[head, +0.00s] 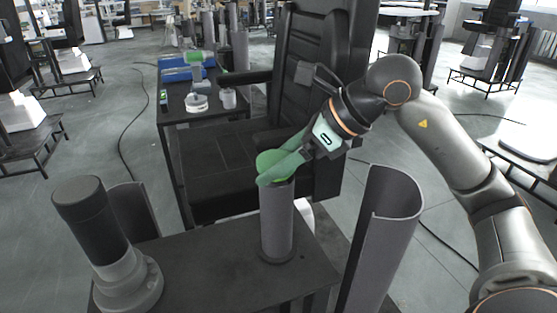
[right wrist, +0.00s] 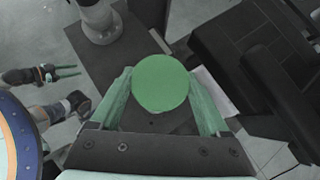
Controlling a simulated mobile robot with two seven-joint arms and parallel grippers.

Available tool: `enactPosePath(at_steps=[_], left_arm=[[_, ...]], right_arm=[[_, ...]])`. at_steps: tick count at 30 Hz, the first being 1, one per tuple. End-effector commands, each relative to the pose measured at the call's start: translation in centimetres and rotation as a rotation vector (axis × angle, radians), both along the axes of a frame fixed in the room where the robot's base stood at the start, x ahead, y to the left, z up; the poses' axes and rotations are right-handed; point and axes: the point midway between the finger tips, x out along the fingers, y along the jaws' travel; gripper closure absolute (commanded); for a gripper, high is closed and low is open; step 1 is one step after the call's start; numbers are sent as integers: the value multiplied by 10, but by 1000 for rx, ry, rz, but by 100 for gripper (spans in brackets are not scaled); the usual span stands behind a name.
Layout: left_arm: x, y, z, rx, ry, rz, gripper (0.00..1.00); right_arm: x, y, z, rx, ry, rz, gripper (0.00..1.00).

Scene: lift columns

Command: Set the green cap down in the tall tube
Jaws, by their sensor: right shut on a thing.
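My right gripper (head: 283,170) has green fingers and is shut on the green cap (head: 272,160), a round disc. In the right wrist view the cap (right wrist: 161,84) sits between the two fingertips. The tall tube (head: 277,225) is a grey upright cylinder with a flanged foot on the dark table (head: 205,262). In the head view the cap is at the tube's top; the fingers and cap hide the mouth, so I cannot tell whether they touch. My left gripper (right wrist: 66,73) shows at the left of the right wrist view, its thin green fingers apart and empty.
A second cylinder with a dark upper part (head: 90,212) stands on the table's left. Curved grey shells stand at the left (head: 133,208) and right (head: 398,195). A black chair (head: 325,75) stands behind the tube. A farther table (head: 180,107) holds blue trays and small parts.

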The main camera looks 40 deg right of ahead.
Motion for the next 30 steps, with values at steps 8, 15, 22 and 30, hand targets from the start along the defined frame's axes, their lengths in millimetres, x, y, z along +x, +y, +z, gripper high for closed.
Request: enactPosePath(at_steps=[8,15,22,30], left_arm=[[-1,0,-6,1,2,1,50],[-1,1,-7,1,3,1,50],[-1,1,-7,2,3,1,50],[-1,1,-7,2,3,1,50]], right_arm=[[0,0,-4,0,0,0,98],[0,0,-6,0,0,0,98],[0,0,-5,0,0,0,98],[0,0,-5,0,0,0,0]])
